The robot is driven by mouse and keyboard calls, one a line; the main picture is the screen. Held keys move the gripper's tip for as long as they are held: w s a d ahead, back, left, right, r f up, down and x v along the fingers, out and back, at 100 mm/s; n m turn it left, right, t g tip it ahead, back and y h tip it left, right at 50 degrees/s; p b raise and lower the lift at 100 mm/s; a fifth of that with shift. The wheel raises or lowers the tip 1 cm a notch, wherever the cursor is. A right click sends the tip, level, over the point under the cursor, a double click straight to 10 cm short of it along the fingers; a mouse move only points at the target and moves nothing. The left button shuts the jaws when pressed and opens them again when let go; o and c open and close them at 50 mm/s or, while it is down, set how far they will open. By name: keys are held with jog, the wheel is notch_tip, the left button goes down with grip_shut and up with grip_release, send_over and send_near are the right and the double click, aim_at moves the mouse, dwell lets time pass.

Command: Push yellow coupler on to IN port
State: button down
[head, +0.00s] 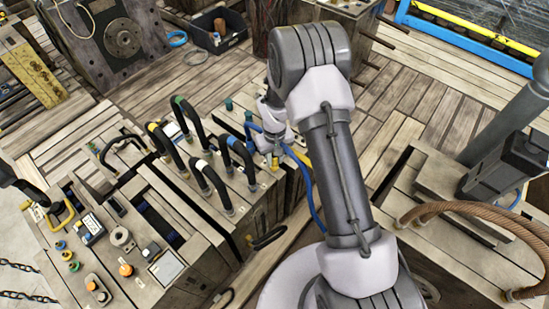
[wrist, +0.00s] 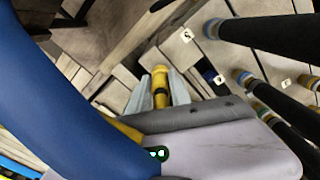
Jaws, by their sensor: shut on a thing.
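The yellow coupler (wrist: 160,84) shows in the wrist view between the two pale fingers of my gripper (wrist: 160,92), which is shut on it. A dark band crosses the coupler. Its front end points away from the wrist, near the face of the wooden block. Small white labels (wrist: 187,35) mark the block, but I cannot read which is IN. I cannot tell whether the coupler touches a port.
A thick blue hose (wrist: 60,90) crosses the left of the wrist view close to the camera. Black hoses with coloured collars (head: 212,185) stand on the block (head: 262,205) left of my gripper. Open plank floor (head: 400,95) lies to the right.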

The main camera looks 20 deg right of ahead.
jog(key=c, duration=1.1)
grip_release()
notch_tip(320, 180, up, 17)
jog(key=p, duration=0.7)
jog(key=shift+r, duration=0.2)
